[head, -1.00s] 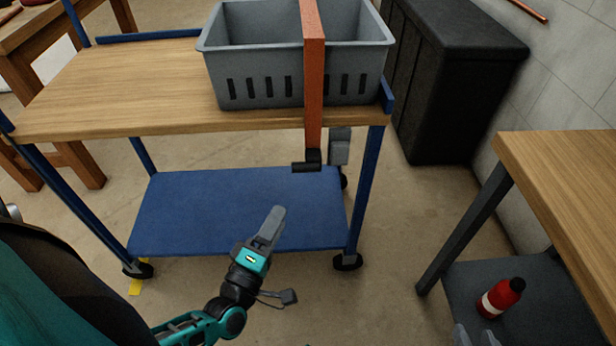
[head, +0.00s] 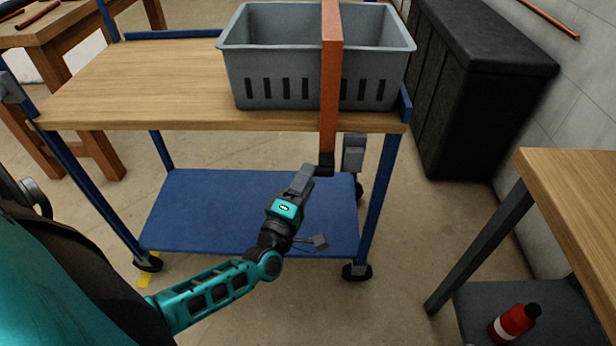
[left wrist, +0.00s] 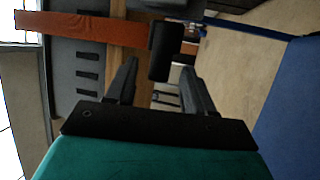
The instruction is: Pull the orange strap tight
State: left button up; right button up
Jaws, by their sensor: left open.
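The orange strap (head: 331,80) runs over the grey crate (head: 275,92) and hangs down past the cart's front edge. Its lower end carries a black handle (head: 325,160). My left gripper (head: 304,172) is beside this handle, with its tips pointing up at it. In the left wrist view, the strap (left wrist: 100,29) comes in from the left to the black handle (left wrist: 166,45). The left gripper's two fingers (left wrist: 160,70) are open, and the handle's end appears between their tips. I cannot tell whether they touch it. My right gripper is out of view.
The crate stands on the cart's wooden top (head: 130,85), above a blue lower shelf (head: 200,205). A grey block (head: 354,150) hangs right of the handle. A wooden bench (head: 575,190) stands at right, with a red bottle (head: 514,322) on its lower shelf.

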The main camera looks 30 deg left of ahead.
pick_arm(q)
jog(key=shift+x, duration=0.9)
jog(key=shift+c, duration=0.2)
grip_shut()
